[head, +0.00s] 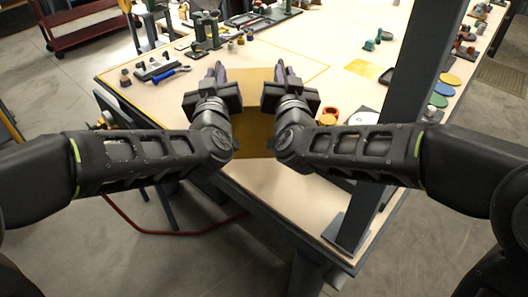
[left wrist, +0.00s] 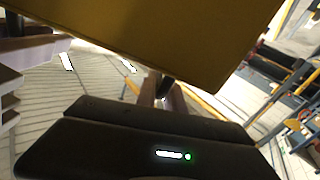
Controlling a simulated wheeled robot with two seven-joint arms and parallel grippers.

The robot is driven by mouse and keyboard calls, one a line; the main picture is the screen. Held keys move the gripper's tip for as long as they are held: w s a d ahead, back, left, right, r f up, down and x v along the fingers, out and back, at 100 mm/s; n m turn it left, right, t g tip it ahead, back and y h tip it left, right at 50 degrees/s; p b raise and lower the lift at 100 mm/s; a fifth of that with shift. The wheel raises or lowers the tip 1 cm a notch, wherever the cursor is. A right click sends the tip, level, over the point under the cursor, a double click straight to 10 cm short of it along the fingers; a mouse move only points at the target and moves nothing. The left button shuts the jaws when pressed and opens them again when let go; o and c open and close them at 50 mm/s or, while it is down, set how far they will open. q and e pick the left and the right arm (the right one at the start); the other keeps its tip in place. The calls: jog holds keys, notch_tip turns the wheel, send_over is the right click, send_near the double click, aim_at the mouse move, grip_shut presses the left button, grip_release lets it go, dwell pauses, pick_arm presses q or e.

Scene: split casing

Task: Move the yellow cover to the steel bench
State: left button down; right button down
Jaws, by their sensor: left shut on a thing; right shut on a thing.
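The yellow cover (head: 252,122) is a mustard-yellow box-like piece between my two grippers in the head view, above the near part of the pale-topped table. My left gripper (head: 218,74) is shut on its left side and my right gripper (head: 282,76) is shut on its right side. The arms and grippers hide part of the cover. In the left wrist view the yellow cover (left wrist: 150,35) fills the top, with its lower edge tilted. I cannot tell from the pictures which surface is the steel bench.
The pale tabletop (head: 330,60) has a dark post (head: 400,100) at right. A blue-handled tool (head: 170,75), small clamps and fixtures stand at the back left. Orange parts (head: 328,117) and coloured discs (head: 438,100) lie at right. A red cart (head: 80,22) stands on the floor at far left.

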pick_arm(q)
jog(key=shift+d, duration=0.2)
pick_arm(e)
jog(key=shift+a, duration=0.2)
